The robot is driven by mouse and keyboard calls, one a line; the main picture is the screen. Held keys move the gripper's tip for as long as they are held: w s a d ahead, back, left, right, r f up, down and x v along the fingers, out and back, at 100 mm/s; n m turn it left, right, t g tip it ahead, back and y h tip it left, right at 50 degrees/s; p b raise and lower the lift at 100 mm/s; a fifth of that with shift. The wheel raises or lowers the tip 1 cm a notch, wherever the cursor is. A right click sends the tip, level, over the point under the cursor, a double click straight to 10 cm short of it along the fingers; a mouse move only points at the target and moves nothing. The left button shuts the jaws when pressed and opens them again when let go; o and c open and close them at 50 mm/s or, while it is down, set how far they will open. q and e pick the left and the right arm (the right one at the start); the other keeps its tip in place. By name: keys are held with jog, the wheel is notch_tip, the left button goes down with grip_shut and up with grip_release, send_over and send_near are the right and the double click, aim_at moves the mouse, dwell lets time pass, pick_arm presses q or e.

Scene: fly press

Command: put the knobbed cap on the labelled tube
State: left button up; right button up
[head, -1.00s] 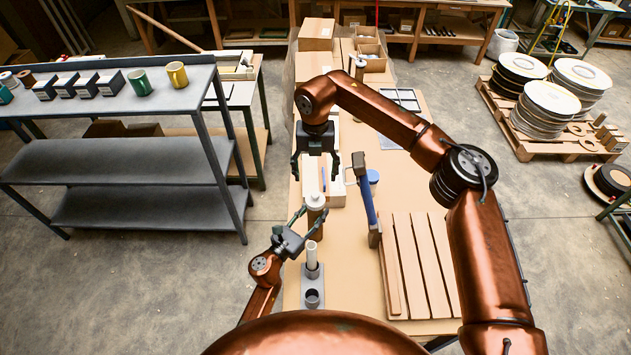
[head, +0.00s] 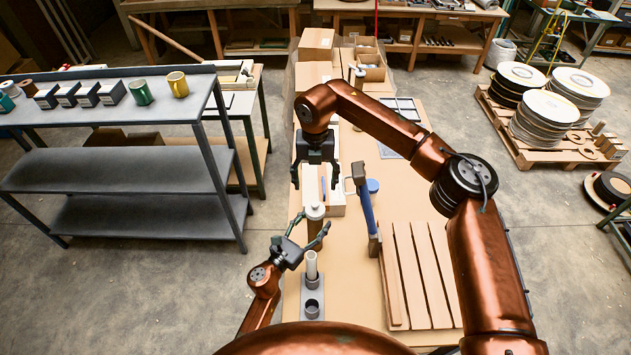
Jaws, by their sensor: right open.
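A brown cylinder (head: 314,227) with a pale round top stands upright on the bench. The pale top (head: 315,211) looks like the knobbed cap, but I cannot tell if it is a separate piece seated there. My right gripper (head: 315,182) is open and empty, pointing down above and behind the top, apart from it. My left gripper (head: 303,240) is beside the cylinder, its fingers spread near it; I cannot tell if they touch it. No label is readable.
A blue-lidded container (head: 372,186) and a pale box (head: 336,205) are close behind. Bare bench (head: 345,270) lies between holder and panel.

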pick_arm(q)
jog(key=v, duration=1.1)
jog(key=shift+s+a, duration=0.2)
jog(key=shift+s, duration=0.1)
